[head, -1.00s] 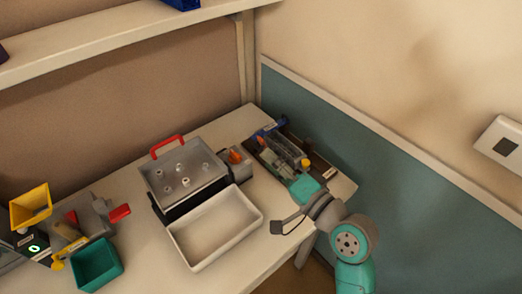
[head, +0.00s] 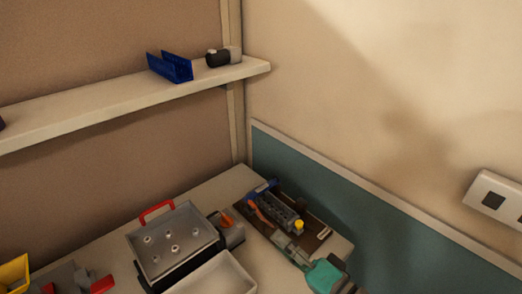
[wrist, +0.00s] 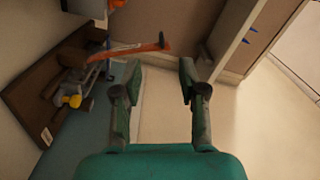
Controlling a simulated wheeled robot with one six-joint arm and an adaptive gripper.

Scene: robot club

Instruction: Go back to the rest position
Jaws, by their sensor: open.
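My gripper (wrist: 158,95) is open in the wrist view, its two dark fingers spread apart with nothing between them. That board (head: 325,236) carries a grey device with a yellow knob (head: 299,225). In the wrist view the board (wrist: 28,95) lies to the left of my fingers, with the yellow knob (wrist: 75,101) on it. An orange-red handled item (wrist: 140,48) shows just beyond the fingers.
A grey box with a red handle (head: 157,211) and a white tray (head: 215,277) stand on the table (head: 228,187). A yellow bin (head: 14,272) is at the lower left. A shelf (head: 110,107) above holds a blue bin (head: 170,66). A wall (head: 400,110) closes the right side.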

